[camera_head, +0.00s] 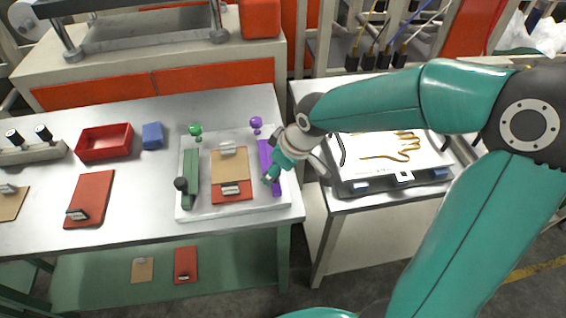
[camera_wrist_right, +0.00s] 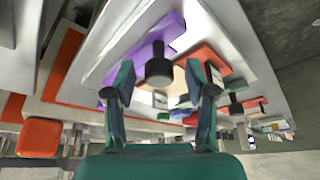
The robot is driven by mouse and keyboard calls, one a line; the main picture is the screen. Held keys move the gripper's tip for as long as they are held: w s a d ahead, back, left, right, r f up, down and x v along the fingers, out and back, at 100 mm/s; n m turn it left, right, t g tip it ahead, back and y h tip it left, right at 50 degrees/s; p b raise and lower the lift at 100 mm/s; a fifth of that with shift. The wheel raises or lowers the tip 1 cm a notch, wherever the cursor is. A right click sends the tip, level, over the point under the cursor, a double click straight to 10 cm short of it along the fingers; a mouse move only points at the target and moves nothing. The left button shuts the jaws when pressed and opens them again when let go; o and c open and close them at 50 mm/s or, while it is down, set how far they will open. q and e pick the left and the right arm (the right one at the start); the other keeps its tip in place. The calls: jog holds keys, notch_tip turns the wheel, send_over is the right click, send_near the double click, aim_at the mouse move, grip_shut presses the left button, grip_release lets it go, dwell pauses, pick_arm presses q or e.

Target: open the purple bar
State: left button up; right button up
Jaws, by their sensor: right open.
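The purple bar (camera_head: 264,152) lies along the right side of a white plate (camera_head: 232,211) on the table, partly covered by my right gripper (camera_head: 272,176). In the right wrist view the purple bar (camera_wrist_right: 140,48) carries a black knob (camera_wrist_right: 158,68). My right gripper (camera_wrist_right: 160,72) is open there, with one finger on each side of the knob in the picture. I cannot tell whether the fingers touch it. In the head view the knob is hidden by the gripper. My left gripper is not in view.
A red tray (camera_head: 104,142) and blue block (camera_head: 152,135) stand left. A glove-outline machine (camera_head: 390,185) stands right.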

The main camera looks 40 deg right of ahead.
jog(key=v, duration=1.2)
jog(key=shift+f, duration=0.1)
